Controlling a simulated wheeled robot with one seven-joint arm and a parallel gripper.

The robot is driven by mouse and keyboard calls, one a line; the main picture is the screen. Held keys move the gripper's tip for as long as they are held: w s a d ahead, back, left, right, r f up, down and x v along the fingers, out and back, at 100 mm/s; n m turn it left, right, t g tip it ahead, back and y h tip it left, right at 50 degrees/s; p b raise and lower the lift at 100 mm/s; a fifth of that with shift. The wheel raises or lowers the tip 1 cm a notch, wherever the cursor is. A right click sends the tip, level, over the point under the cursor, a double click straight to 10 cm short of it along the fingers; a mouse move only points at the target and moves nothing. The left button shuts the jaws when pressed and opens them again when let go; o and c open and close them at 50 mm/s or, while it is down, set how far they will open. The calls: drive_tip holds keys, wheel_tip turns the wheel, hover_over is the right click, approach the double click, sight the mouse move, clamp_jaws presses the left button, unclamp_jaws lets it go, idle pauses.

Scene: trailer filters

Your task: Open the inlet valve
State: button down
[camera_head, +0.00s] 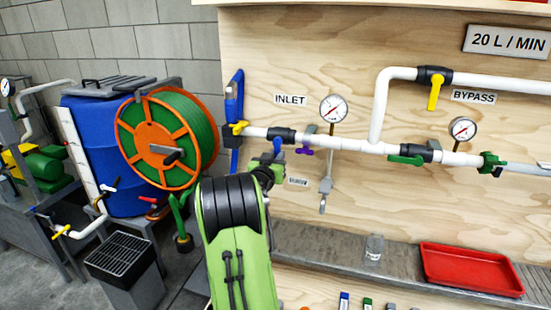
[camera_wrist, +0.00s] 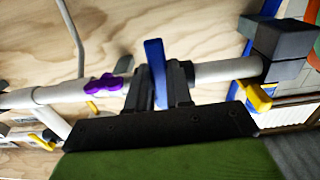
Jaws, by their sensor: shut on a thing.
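The inlet valve (camera_head: 283,135) is a black body on the white pipe, below and left of the INLET label (camera_head: 291,100). Its blue lever (camera_head: 277,147) points down from the body in the head view, crosswise to the pipe. My gripper (camera_head: 272,160) is at this lever, and my green arm reaches up to it from below. In the wrist view the blue lever (camera_wrist: 154,68) stands between the two dark fingers of my gripper (camera_wrist: 160,80), which are shut on it. The fingers and wrist hide much of the valve body.
A purple handle (camera_head: 304,151) sits on the pipe just right, under a gauge (camera_head: 333,109). A yellow handle (camera_head: 238,128) is left. The bypass has a yellow lever (camera_head: 434,92). A hose reel (camera_head: 168,140) stands left; a red tray (camera_head: 470,269) lies on the shelf.

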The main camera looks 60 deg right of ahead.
drive_tip(key=shift+s, duration=0.1)
drive_tip(key=shift+s+d+r+n+p, duration=0.15)
drive_tip(key=shift+s+n, duration=0.25)
drive_tip(key=shift+n, duration=1.05)
drive_tip(key=shift+s+r+n+p, duration=0.25)
drive_tip(key=shift+s+n, duration=0.2)
drive_tip(key=shift+n, duration=0.95)
drive_tip(key=shift+s+d+r+n+p, duration=0.15)
drive_tip(key=shift+s+n, duration=0.25)
drive_tip(key=shift+n, duration=1.05)
drive_tip(key=shift+a, duration=0.1)
drive_tip(key=c, duration=1)
unclamp_jaws()
drive_tip(key=shift+r, duration=0.1)
